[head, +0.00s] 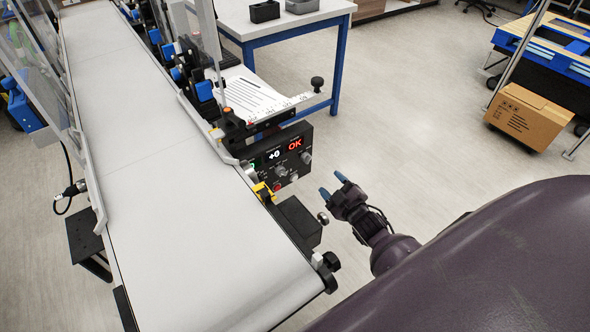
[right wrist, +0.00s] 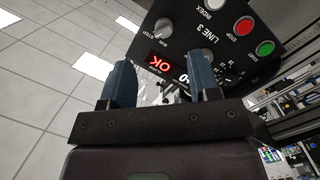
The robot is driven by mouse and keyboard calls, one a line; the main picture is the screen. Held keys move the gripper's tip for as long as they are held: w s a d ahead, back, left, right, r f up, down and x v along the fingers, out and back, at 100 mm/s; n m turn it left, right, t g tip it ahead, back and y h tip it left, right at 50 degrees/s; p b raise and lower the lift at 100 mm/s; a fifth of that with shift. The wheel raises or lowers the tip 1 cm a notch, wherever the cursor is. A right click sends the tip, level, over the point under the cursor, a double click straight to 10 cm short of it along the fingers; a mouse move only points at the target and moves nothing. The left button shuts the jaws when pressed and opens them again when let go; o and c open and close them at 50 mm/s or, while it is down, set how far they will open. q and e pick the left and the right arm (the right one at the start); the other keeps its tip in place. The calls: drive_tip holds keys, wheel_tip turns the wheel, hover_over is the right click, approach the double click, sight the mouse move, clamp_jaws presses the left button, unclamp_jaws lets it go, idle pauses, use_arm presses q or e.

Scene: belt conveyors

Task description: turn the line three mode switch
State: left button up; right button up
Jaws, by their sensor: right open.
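The line three control panel (head: 283,158) is a dark box beside the conveyor. In the right wrist view the panel (right wrist: 211,42) appears upside down and reads LINE 3. The mode switch is a grey knob (head: 306,157) below the red OK display; the knob also shows in the right wrist view (right wrist: 163,28), with small labels around it. My right gripper (head: 333,186) is open and empty, to the right of the panel and apart from it. Its blue fingertips show in the right wrist view (right wrist: 165,85), below the knob in that picture. My left gripper is out of view.
The panel also carries another dial (head: 281,171), a white index button (right wrist: 215,4), a red stop button (right wrist: 243,25) and a green start button (right wrist: 265,48). The white conveyor belt (head: 170,180) runs alongside. A black box (head: 298,222) sticks out near the belt's end. Open floor lies right.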

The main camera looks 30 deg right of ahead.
sight(309, 161)
use_arm(q)
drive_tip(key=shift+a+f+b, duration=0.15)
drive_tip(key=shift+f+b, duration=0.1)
drive_tip(key=shift+b, duration=0.3)
use_arm(e)
drive_tip(key=shift+n+t+y, duration=0.3)
drive_tip(key=shift+n+t, duration=0.1)
drive_tip(key=shift+n, duration=0.4)
drive_tip(key=w, duration=0.7)
drive_tip(key=w+a, duration=0.1)
drive_tip(key=w, duration=0.2)
drive_tip(key=shift+w+r, duration=0.25)
drive_tip(key=shift+w, duration=0.05)
drive_tip(key=c, duration=0.9)
